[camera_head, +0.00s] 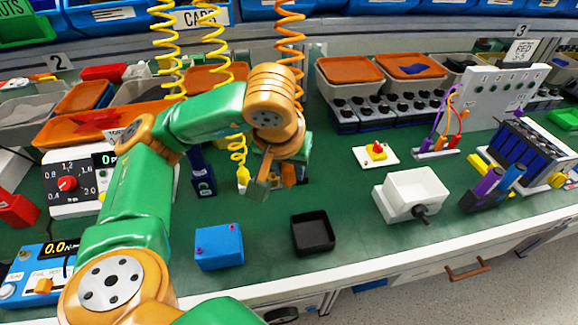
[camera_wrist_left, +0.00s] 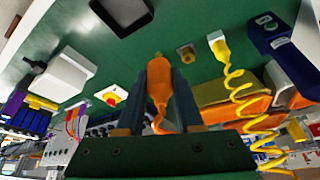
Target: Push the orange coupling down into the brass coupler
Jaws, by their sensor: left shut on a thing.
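The orange coupling (camera_wrist_left: 158,82) is between the two fingers of my left gripper (camera_wrist_left: 161,88), which is shut on it in the left wrist view. Its orange hose trails toward the palm. A small square brass coupler (camera_wrist_left: 186,53) sits on the green bench to the right of the coupling's tip, apart from it in the picture. In the head view my left gripper (camera_head: 278,178) is over the bench, with the coupling partly hidden by the fingers; I cannot make out the brass coupler there. My right gripper is not in view.
A yellow coupling (camera_wrist_left: 217,42) with a coiled hose stands beside the brass coupler. A dark blue device (camera_head: 203,172) is to the left. A black tray (camera_head: 313,234), a blue box (camera_head: 219,247) and a white box (camera_head: 412,194) stand nearer the front edge.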

